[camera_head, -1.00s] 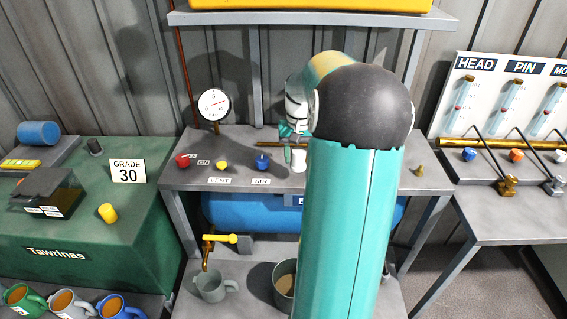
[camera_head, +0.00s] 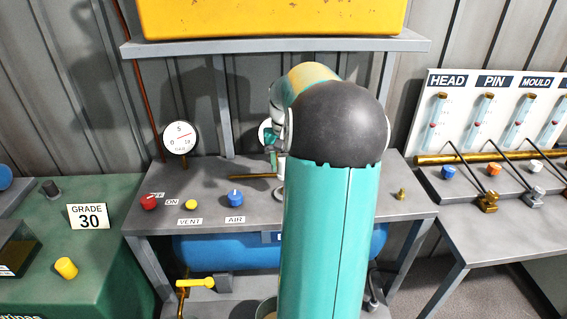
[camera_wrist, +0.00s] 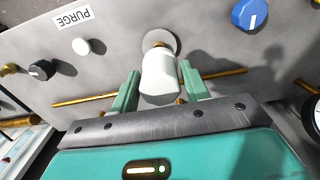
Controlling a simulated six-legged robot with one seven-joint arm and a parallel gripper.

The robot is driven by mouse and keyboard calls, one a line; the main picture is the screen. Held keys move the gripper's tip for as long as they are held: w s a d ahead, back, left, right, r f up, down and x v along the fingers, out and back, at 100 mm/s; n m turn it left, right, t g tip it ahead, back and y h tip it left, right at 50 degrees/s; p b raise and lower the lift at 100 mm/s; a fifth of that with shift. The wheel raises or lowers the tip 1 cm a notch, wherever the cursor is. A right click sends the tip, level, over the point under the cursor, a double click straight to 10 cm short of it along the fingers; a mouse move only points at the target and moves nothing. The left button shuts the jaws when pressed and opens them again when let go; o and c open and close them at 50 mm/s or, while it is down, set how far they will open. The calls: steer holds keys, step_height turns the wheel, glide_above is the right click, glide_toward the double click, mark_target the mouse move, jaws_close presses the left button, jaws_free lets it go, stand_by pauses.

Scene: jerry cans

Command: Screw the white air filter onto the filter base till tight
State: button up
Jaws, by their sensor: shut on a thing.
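The white air filter (camera_wrist: 160,80) sits between the two green fingers of my gripper (camera_wrist: 160,70) in the wrist view. My gripper is shut on it. The filter's narrower end points to a brass filter base (camera_wrist: 159,44) on a round grey disc (camera_wrist: 173,43). The filter end meets or overlaps the brass in the picture, and I cannot tell whether the threads are engaged. In the head view my arm hides most of the filter, the base and the fingers.
A brass pipe (camera_wrist: 85,101) runs behind the filter. A blue knob (camera_wrist: 249,14), white knob (camera_wrist: 81,47) and black knob (camera_wrist: 41,70) stand on the panel. In the head view a gauge (camera_head: 180,138) stands left of my arm, under a shelf (camera_head: 200,46) with a yellow box (camera_head: 270,15).

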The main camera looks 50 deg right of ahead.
steer(key=shift+d+f, duration=0.2)
steer(key=shift+d, duration=0.1)
steer(key=shift+w+f, duration=0.1)
steer(key=shift+w, duration=0.1)
steer(key=shift+s+a, duration=0.15)
steer(key=shift+a, duration=0.05)
steer(key=shift+s+d, duration=0.1)
steer(key=shift+f, duration=2.05)
steer(key=shift+f, duration=1.1)
